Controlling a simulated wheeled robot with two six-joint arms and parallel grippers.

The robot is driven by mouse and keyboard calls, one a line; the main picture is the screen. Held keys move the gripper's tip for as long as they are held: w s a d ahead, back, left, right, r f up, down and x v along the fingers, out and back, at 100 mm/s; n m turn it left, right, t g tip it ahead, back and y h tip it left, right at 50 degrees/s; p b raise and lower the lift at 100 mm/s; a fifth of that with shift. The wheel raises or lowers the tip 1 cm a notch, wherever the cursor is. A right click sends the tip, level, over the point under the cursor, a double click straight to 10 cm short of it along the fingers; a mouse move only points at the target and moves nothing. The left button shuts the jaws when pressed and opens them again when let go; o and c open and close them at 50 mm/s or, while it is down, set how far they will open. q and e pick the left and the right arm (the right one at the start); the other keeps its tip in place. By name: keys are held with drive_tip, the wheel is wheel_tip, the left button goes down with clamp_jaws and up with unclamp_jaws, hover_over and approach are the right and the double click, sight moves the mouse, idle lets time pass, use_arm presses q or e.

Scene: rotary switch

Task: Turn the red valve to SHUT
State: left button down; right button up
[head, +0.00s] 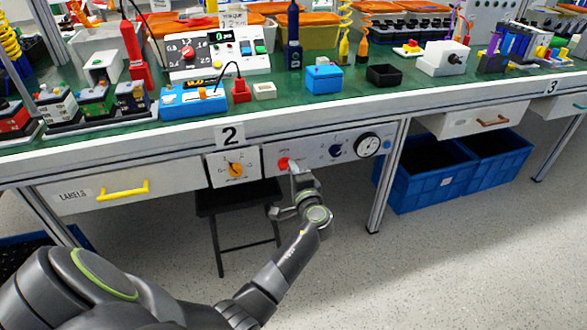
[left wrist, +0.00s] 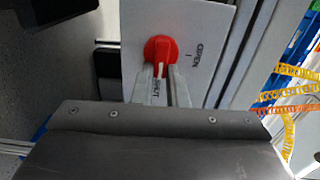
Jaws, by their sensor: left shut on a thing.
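The red valve (head: 283,163) is a round knob on the light panel under the bench, left of a dark knob. It also shows in the left wrist view (left wrist: 160,47), with the word OPEN to its right and SHUT below it. A pale pointer mark on the valve points down in that view, toward the word SHUT. My left gripper (head: 294,172) reaches up to the panel, its fingers at the valve. In the left wrist view its fingertips (left wrist: 161,70) are closed on the valve and cover part of it. My right gripper is not in view.
Right of the valve on the panel are a dark knob (head: 336,151) and a round gauge (head: 368,145). An orange rotary switch (head: 236,169) sits on a panel to the left. A black stool (head: 236,197) stands below. Blue crates (head: 425,186) stand on the floor at right.

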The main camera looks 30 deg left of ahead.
use_arm(q)
drive_tip(key=shift+m, duration=0.3)
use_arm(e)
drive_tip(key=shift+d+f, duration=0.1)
use_arm(q)
drive_tip(key=c, duration=1.4)
unclamp_jaws()
drive_tip(key=shift+w, duration=0.1)
drive_tip(key=shift+c, duration=0.2)
